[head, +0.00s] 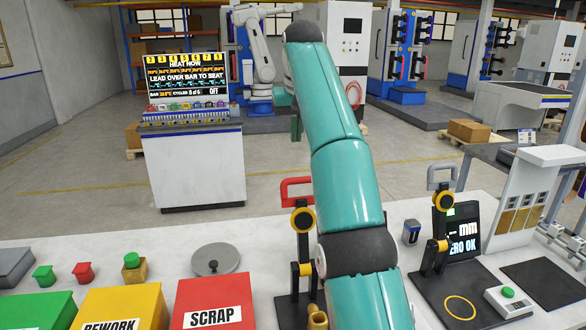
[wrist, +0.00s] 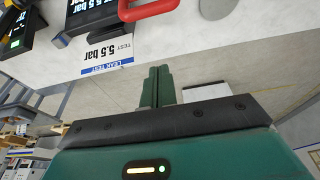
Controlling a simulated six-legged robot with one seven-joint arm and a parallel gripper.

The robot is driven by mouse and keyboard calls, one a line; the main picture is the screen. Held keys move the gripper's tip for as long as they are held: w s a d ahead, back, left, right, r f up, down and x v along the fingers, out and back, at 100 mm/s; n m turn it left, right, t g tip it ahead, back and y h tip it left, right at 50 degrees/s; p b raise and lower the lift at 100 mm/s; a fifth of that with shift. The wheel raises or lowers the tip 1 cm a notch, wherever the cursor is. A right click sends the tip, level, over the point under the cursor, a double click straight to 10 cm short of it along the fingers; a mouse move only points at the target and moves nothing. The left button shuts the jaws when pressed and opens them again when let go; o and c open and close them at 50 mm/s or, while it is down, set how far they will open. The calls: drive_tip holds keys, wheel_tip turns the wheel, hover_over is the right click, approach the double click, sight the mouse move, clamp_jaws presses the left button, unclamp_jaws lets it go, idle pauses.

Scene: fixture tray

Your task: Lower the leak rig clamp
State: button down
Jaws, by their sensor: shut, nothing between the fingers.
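The leak rig clamp has a red loop handle (head: 297,187), which stands raised at the top of a dark post with a yellow ring, left of my arm. My arm hides part of the rig. In the wrist view the red handle (wrist: 148,9) shows at the top edge, by a "LEAK TEST 5.5 bar" label (wrist: 106,55). My gripper (wrist: 157,72) is shut and empty, apart from the handle. In the head view my gripper (head: 296,128) shows partly beside my arm, above and beyond the handle.
A second rig with a grey handle (head: 441,178) and a display (head: 463,240) stands right of my arm. Green, yellow and red SCRAP (head: 215,303) bins sit front left, near a grey round lid (head: 216,259). A heating console (head: 190,130) stands beyond the table.

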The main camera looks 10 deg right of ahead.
wheel_tip(320, 180, down, 9)
drive_tip(key=s, duration=0.1)
drive_tip(key=shift+s, duration=0.35)
idle(0.9)
